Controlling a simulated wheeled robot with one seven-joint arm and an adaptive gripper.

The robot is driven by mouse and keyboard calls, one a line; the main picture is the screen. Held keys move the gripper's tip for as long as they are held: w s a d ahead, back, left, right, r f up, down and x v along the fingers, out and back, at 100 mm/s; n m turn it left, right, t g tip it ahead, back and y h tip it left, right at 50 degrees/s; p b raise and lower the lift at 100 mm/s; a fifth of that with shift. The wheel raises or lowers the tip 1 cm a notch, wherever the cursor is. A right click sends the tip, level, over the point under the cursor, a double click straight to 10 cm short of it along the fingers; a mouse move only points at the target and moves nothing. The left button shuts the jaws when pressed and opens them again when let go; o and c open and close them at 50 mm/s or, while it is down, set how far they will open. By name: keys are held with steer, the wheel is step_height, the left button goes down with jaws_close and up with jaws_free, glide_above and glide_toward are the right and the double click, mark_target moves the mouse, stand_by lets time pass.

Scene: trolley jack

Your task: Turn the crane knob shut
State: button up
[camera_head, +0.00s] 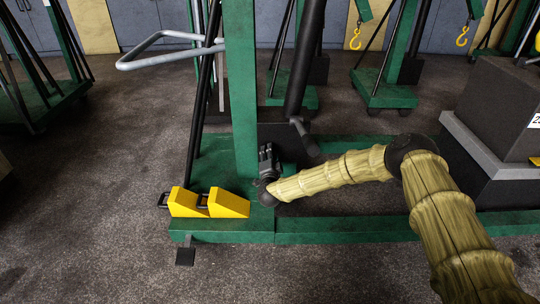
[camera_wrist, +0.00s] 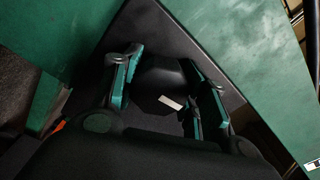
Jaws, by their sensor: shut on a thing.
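The green crane (camera_head: 243,85) stands upright on its green base in the middle of the head view. My gripper (camera_head: 267,154) is low beside the right side of its post, reached in from the right. In the wrist view my gripper (camera_wrist: 166,84) has one finger on either side of the dark crane knob (camera_wrist: 168,70) and is shut on it. The knob bears a small pale mark facing the camera. In the head view the knob is hidden behind the fingers, and its turned angle cannot be told.
Yellow wheel chocks (camera_head: 208,203) sit on the base's front left corner. A black cylinder (camera_head: 306,60) slants above my gripper. A grey handle (camera_head: 165,42) juts left from the post. Dark weight blocks (camera_head: 500,105) stand at right. Open floor (camera_head: 95,200) lies at left.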

steer(key=shift+m, duration=0.6)
steer(key=o, duration=1.1)
steer(key=shift+c, duration=0.2)
steer(key=shift+s, duration=0.1)
steer(key=s, duration=1.2)
